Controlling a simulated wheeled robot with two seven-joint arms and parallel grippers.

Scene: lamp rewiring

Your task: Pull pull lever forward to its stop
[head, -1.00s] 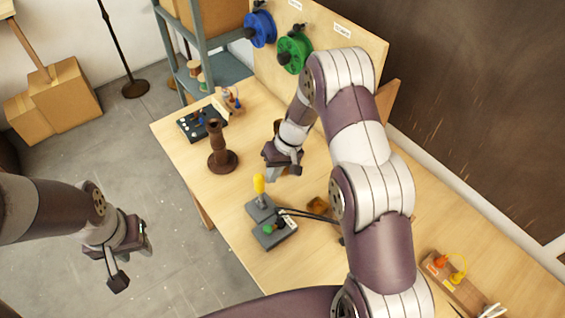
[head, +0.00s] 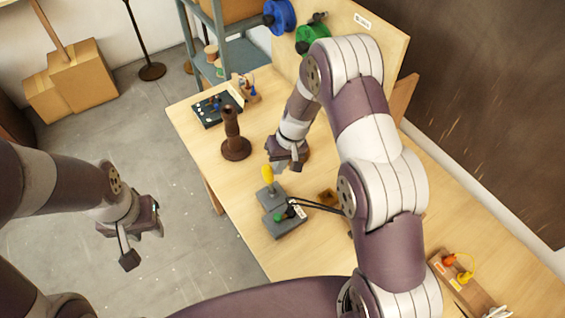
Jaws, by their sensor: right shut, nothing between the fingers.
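The pull lever has a yellow knob (head: 267,173) on a short stem and stands nearly upright on a grey control box (head: 287,223) on the bench. My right gripper (head: 286,166) is shut and empty, just right of the yellow knob. I cannot tell whether its fingertips touch the knob. My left gripper (head: 142,247) is open and empty, off the left side of the bench above the floor. The lower part of the lever's stem is small and hard to see.
A brown turned lamp post (head: 235,148) stands on the bench left of the lever. A dark panel (head: 215,108) lies behind it. Black cables (head: 320,206) run right from the control box. A wooden block with orange and yellow parts (head: 462,280) sits at lower right.

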